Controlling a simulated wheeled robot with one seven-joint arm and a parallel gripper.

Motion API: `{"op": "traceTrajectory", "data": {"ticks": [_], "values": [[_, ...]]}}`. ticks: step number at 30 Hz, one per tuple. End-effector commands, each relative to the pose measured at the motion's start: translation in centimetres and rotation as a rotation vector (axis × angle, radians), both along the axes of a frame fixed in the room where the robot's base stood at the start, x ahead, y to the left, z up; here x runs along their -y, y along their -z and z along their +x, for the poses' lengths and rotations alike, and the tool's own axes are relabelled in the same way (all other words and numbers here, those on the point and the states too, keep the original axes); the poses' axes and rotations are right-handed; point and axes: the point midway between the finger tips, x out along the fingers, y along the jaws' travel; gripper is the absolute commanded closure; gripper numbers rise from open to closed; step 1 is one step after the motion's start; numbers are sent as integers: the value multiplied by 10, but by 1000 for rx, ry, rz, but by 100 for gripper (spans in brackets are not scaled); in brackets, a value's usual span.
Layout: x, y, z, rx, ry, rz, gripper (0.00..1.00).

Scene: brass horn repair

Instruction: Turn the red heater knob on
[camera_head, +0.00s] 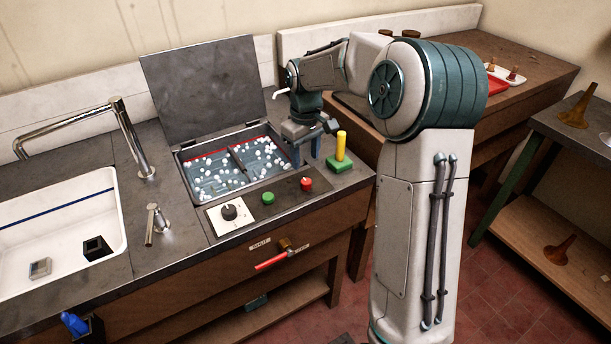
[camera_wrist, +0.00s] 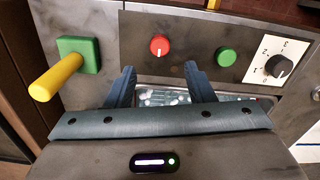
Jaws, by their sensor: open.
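The red heater knob (camera_head: 306,184) sits at the right end of the dark control panel in front of the bath. It also shows in the wrist view (camera_wrist: 159,45), above and between my fingertips. My gripper (camera_head: 306,150) is above the right end of the bath, behind the red knob in the head view. In the wrist view my gripper (camera_wrist: 160,68) has its two blue-grey fingers apart with nothing between them. The knob lies beyond the fingertips, and no contact shows. Whether the knob is on or off cannot be told.
A green button (camera_head: 268,198) and a black dial (camera_head: 229,211) share the panel. A yellow handle on a green block (camera_head: 341,147) stands right of my gripper. The bath (camera_head: 215,172) holds white balls under a raised lid (camera_head: 205,90). A sink (camera_head: 60,240) is at left.

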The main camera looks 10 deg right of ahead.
Motion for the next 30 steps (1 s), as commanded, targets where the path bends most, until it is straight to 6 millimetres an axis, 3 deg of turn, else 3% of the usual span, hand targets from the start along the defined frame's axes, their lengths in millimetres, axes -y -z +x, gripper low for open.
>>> {"op": "traceTrajectory", "data": {"ticks": [6,12,24,29,30], "values": [[0,45,-1,-4,-1,0,51],[0,69,0,-2,0,0,51],[0,76,0,1,0,0,51],[0,76,0,1,0,0,96],[0,76,0,0,0,-1,96]]}}
